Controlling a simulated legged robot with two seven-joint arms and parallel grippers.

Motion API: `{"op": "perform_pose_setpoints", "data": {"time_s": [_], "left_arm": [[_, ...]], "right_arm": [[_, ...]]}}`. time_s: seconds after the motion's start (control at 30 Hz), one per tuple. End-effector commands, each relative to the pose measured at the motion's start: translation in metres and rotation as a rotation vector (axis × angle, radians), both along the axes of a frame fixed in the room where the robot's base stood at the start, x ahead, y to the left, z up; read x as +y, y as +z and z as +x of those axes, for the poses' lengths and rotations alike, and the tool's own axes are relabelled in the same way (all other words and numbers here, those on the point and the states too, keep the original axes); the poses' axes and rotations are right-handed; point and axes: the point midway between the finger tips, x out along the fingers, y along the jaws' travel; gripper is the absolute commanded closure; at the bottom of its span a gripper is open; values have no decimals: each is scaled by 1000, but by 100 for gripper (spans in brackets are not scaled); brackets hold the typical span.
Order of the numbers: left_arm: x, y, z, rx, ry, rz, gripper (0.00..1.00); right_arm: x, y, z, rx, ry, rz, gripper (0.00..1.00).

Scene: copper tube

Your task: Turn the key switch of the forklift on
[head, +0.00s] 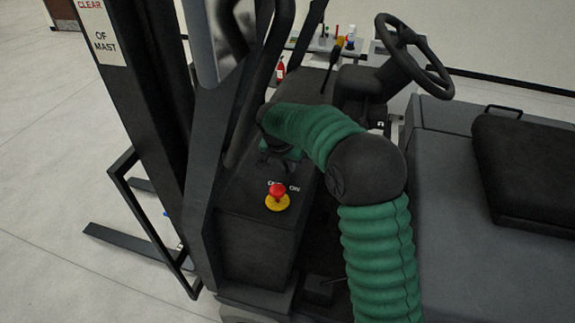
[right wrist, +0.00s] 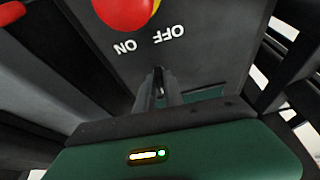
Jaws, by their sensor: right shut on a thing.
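The forklift's dark control panel (head: 245,190) is in the middle of the head view, with OFF and ON lettering beside a red button. My right gripper (head: 272,160) reaches down to this panel, largely covered by my green-sleeved arm. In the right wrist view my right gripper (right wrist: 161,80) has its fingers close together at the panel, by the ON and OFF lettering (right wrist: 148,40). It is shut on the key of the switch, which the fingers hide almost wholly, so its angle cannot be told. My left gripper is not in view.
A red button (head: 277,190) on a yellow base (head: 278,204) sits close to the lettering. The steering wheel (head: 413,60) is at the upper right, the black seat (head: 525,165) at the right. The mast (head: 140,100) stands left. A cart with bottles is behind.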

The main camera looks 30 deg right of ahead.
Motion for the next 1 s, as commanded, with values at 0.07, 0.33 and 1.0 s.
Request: {"op": "perform_pose_setpoints", "data": {"time_s": [0.07, 0.33, 1.0], "left_arm": [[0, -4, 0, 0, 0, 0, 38], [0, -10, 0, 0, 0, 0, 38], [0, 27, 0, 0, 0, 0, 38]], "right_arm": [[0, -1, 3, -6, -32, -3, 100], [1, 1, 5, -9, -235, -5, 100], [-1, 5, 7, -9, -828, -4, 100]]}}
